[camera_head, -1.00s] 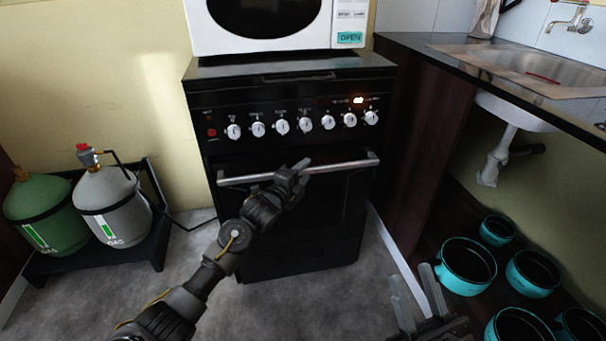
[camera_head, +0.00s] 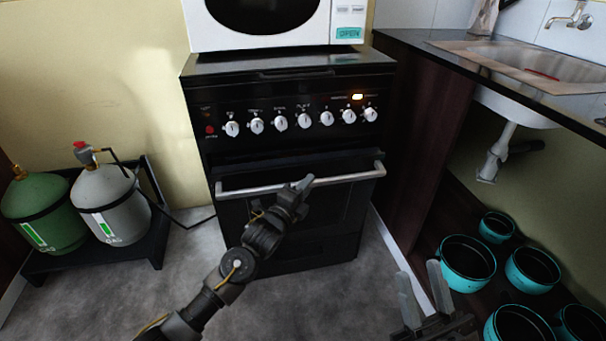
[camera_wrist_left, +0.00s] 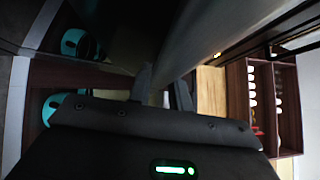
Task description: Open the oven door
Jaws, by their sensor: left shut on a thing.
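The black oven (camera_head: 300,252) stands against the wall, with a row of white knobs above its door. The oven door (camera_head: 235,212) is slightly ajar, its top tilted out from the body with a dark gap above it. A silver bar handle (camera_head: 345,178) runs across the door's top. My right gripper (camera_head: 422,290) is open and empty, low at the right.
A white microwave (camera_head: 265,25) sits on top of the oven. Gas bottles (camera_head: 108,205) stand on a black rack at the left. A counter with a sink (camera_head: 540,68) is at the right, with several teal pots (camera_head: 467,262) below. The floor before the oven is clear.

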